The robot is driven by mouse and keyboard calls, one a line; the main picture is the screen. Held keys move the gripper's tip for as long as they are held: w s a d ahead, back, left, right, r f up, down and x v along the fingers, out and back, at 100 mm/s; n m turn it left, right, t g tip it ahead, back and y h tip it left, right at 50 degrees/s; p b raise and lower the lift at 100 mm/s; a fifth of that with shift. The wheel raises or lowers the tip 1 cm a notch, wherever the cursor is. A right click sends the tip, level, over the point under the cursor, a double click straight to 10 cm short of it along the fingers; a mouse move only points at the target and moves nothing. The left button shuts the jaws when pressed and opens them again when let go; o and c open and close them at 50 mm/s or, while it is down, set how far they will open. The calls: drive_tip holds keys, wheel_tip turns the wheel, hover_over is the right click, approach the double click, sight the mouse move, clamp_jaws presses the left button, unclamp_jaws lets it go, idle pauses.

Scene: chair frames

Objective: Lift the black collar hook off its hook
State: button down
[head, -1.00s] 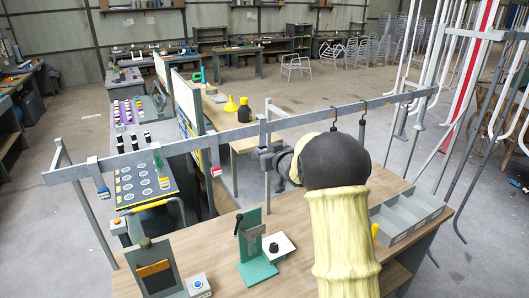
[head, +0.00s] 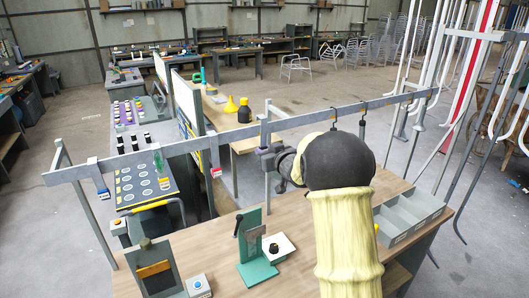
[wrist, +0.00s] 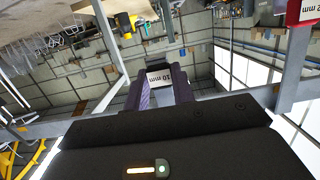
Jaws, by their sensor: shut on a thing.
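My gripper (head: 266,156) is at the rail (head: 320,112), near its middle in the head view. Its dark fingers are shut on a hanging hook (head: 265,132), whose grey upper part stands at the rail. In the wrist view the fingers close around the hook's pale plate marked "10 mm" (wrist: 160,76). The fingers hide most of its collar, so I cannot make out its colour well. The hook still appears to be on the rail. A red-collared hook (head: 216,171) hangs to the left, and a blue-collared hook (head: 103,191) hangs near the rail's left end.
On the bench (head: 215,245) below stand a green fixture (head: 252,250), a dark upright plate (head: 153,270) and a grey divided bin (head: 408,216). A yellow bar (head: 160,204) is at the left.

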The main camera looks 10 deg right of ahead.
drive_tip(key=shift+s+d, duration=0.2)
drive_tip(key=shift+s, duration=0.4)
drive_tip(key=shift+s+d+b, duration=0.1)
drive_tip(key=shift+s+b, duration=0.2)
drive_tip(key=shift+s, duration=0.2)
drive_tip(key=v, duration=0.5)
drive_tip(key=shift+r, duration=0.1)
idle(0.5)
drive_tip(key=shift+b, duration=0.3)
